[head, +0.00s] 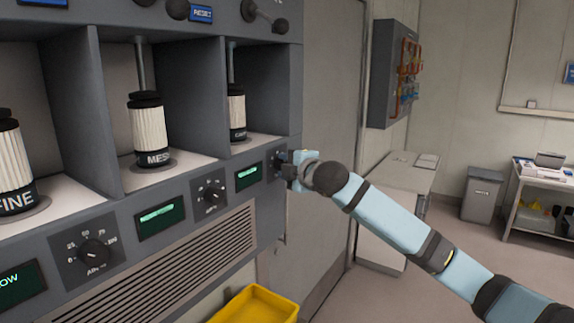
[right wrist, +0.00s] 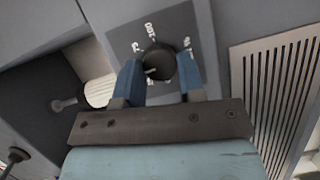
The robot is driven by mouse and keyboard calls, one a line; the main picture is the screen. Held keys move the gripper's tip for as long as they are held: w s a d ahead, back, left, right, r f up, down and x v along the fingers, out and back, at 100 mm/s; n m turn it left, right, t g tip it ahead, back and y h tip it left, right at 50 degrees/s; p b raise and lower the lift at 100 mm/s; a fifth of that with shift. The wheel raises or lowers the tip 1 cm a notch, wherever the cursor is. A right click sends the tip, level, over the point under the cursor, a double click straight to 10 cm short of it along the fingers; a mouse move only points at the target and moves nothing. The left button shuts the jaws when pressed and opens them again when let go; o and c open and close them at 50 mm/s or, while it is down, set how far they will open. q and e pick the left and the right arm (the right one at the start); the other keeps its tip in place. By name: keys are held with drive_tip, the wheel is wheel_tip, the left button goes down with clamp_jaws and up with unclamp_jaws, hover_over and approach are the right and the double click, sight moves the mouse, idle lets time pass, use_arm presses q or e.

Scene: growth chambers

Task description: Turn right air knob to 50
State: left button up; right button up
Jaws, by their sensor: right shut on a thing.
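The right air knob (right wrist: 160,66) is a round black dial on a dark plate (right wrist: 190,30) with white numbers, seen in the right wrist view. My right gripper (right wrist: 160,82) has its two blue fingers on either side of the knob and is shut on it. In the head view my right gripper (head: 287,168) is at the right end of the grey panel and hides most of this knob. The exact setting is too small to read. My left gripper is in neither view.
The middle air knob (head: 211,193) and left air knob (head: 94,253) sit on the same panel, with green displays (head: 161,217) between. Filter cartridges (head: 149,130) stand in the bays above. A yellow bin (head: 258,305) is below. A vent grille (right wrist: 272,90) is beside the knob plate.

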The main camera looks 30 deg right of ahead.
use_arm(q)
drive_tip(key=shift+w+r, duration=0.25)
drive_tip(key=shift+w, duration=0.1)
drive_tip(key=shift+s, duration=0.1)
use_arm(e)
drive_tip(key=o, duration=0.9)
use_arm(q)
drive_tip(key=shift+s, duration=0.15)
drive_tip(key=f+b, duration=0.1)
drive_tip(key=b, duration=0.1)
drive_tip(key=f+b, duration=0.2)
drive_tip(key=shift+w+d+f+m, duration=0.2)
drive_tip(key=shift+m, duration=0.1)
use_arm(e)
drive_tip(key=s, duration=0.4)
drive_tip(key=s+r, duration=0.1)
drive_tip(key=s, duration=0.8)
drive_tip(key=shift+s+r, duration=0.35)
drive_tip(key=shift+r, duration=0.05)
drive_tip(key=shift+f, duration=0.1)
